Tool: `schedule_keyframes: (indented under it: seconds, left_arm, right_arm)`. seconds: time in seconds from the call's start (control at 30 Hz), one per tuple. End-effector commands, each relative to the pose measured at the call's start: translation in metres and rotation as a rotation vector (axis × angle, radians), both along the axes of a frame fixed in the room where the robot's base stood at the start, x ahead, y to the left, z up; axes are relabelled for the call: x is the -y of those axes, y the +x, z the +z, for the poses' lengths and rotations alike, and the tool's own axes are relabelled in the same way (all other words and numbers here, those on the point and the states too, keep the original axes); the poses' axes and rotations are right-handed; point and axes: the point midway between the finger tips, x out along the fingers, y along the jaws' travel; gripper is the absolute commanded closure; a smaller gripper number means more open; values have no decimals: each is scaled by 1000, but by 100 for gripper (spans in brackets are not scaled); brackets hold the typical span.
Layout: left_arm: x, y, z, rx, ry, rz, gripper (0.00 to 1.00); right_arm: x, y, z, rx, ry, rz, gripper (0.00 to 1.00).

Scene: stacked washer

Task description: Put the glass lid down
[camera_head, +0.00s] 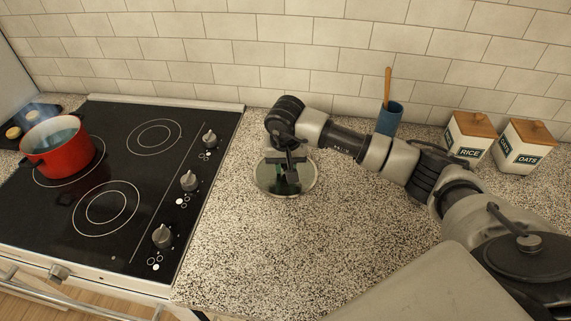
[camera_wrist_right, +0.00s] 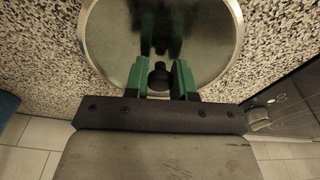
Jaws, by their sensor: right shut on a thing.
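The round glass lid (camera_head: 267,183) with a metal rim is over the speckled counter, right of the cooktop, in the head view. It looks level; whether it touches the counter is hard to tell. My right gripper (camera_head: 290,178) reaches down over the lid's middle and is shut on its knob. In the right wrist view the lid (camera_wrist_right: 105,45) fills the top middle, with the dark knob (camera_wrist_right: 159,76) between the green fingertips of my right gripper (camera_wrist_right: 160,80). My left gripper is not in view.
A red pot (camera_head: 62,150) without a lid stands on the cooktop (camera_head: 150,205). A blue utensil cup (camera_head: 391,118), a RICE canister (camera_head: 467,138) and an OATS canister (camera_head: 522,148) stand by the tiled wall. The counter (camera_head: 270,255) in front of the lid is clear.

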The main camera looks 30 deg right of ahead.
Motion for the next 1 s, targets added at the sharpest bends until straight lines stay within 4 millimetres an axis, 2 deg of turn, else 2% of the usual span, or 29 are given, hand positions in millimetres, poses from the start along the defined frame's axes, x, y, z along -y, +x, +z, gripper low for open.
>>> schedule_keyframes:
  seconds: [0.07, 0.1, 0.23, 0.47, 0.6, 0.63, 0.77, 1.0]
  left_arm:
    - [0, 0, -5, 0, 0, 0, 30]
    - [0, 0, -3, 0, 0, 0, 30]
    - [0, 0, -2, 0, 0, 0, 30]
    - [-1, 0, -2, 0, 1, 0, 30]
    - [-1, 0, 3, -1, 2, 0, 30]
    - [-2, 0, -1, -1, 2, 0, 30]
    - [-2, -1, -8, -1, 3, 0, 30]
    - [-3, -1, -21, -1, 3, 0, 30]
  right_arm:
    - [0, 0, -4, 1, 0, 0, 100]
    - [0, 0, -2, 0, 0, 0, 69]
    - [0, 0, -2, 0, 0, 0, 50]
    - [0, 0, -2, 0, 0, 0, 50]
    - [0, 0, 4, 0, 0, 0, 50]
    - [0, 0, 6, 2, 0, 0, 50]
    - [-1, -2, 27, 5, -1, 1, 50]
    - [-4, -8, 80, 6, -1, 1, 50]
